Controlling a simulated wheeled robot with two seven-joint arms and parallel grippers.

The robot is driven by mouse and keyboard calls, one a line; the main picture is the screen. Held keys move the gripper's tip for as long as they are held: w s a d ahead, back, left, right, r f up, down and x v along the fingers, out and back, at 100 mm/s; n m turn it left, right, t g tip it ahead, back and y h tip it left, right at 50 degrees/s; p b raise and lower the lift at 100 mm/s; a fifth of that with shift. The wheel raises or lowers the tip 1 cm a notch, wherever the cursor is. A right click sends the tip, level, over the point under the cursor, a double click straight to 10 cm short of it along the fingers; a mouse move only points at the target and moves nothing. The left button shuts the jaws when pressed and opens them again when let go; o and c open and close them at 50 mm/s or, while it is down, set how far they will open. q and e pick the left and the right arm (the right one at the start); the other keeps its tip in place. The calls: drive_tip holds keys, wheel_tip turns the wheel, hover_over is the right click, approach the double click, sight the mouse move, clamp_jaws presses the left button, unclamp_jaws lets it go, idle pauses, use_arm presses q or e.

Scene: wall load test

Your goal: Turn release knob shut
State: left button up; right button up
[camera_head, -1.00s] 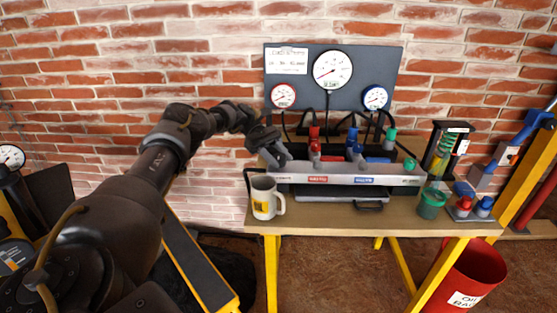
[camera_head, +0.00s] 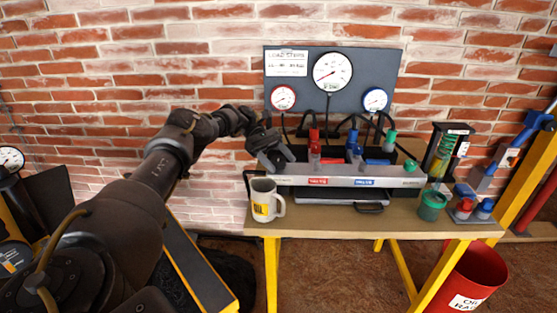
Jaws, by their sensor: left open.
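My left gripper (camera_head: 277,158) is open at the left end of the grey test bench unit (camera_head: 340,181), above and behind the mug. The release knob cannot be picked out for certain; my gripper may hide it at that end. A green knob-like part (camera_head: 410,166) shows at the unit's right end. Red (camera_head: 314,136) and blue (camera_head: 352,140) handled fittings stand upright in the unit. My right gripper does not show.
A pale mug (camera_head: 264,201) stands at the table's front left corner. A green pot (camera_head: 432,205) and small red and blue parts stand to the right. The wooden table (camera_head: 330,221) has a narrow clear front strip. A gauge panel (camera_head: 333,75) stands behind.

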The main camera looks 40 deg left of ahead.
sight(278, 162)
use_arm(q)
drive_tip(key=shift+r, duration=0.5)
drive_tip(key=r, duration=0.1)
drive_tip(key=s+d+r, duration=0.1)
drive_tip(key=r, duration=0.1)
drive_tip(key=r+p, duration=0.1)
drive_tip(key=shift+s+d+r, duration=0.15)
drive_tip(key=shift+s+r, duration=0.2)
drive_tip(key=shift+r, duration=0.05)
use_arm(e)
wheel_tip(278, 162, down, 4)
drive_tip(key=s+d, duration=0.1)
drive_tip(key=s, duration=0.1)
use_arm(q)
drive_tip(key=s+d+r+b, duration=0.3)
drive_tip(key=s+d+r, duration=0.4)
drive_tip(key=s, duration=0.2)
drive_tip(key=shift+s, duration=0.25)
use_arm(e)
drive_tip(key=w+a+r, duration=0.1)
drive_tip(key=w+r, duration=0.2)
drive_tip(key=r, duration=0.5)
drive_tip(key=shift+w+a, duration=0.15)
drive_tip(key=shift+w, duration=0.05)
use_arm(q)
drive_tip(key=shift+d+r, duration=0.1)
drive_tip(key=shift+d, duration=0.05)
